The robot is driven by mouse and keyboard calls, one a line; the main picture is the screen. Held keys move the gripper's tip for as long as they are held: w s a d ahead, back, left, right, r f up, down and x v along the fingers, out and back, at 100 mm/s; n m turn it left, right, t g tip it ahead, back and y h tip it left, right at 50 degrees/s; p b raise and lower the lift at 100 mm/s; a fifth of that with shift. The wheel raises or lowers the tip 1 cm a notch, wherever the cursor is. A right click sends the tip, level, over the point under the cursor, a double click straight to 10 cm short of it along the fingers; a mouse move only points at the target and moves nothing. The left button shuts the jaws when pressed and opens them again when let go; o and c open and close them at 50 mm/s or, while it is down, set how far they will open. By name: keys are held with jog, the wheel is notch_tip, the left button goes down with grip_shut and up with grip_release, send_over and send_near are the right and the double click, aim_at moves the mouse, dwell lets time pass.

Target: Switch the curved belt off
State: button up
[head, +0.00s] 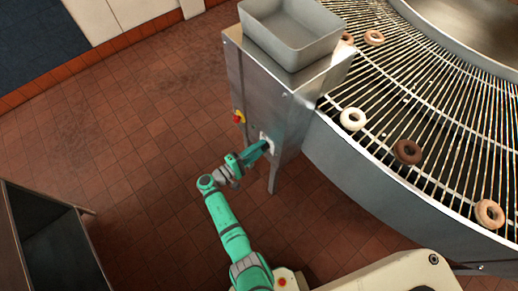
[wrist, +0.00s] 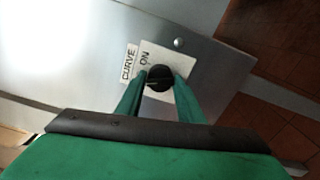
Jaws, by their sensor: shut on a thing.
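The curved belt (head: 418,118) is a wire-mesh conveyor at the right of the head view, with several doughnuts on it. Its switch is a black rotary knob (wrist: 159,77) on a white plate (wrist: 181,60) marked "CURVE" and "ON" in the wrist view. The plate is on the side of a steel cabinet (head: 285,105). My gripper (head: 266,146) reaches the cabinet's side in the head view. In the wrist view its two green fingers (wrist: 160,90) are on both sides of the knob and shut on it. The knob's exact pointer direction is hard to tell.
A red and yellow emergency button (head: 239,117) sits on the cabinet's left side near my gripper. A grey tub (head: 290,35) stands on top. A dark open cabinet (head: 45,245) is at the lower left. The tiled floor (head: 130,130) between is clear.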

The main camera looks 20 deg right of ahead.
jog(key=shift+s+f+n, duration=0.1)
jog(key=shift+n, duration=0.6)
jog(key=o, duration=1)
jog(key=v, duration=1)
jog(key=shift+a, duration=0.4)
jog(key=shift+s, duration=0.1)
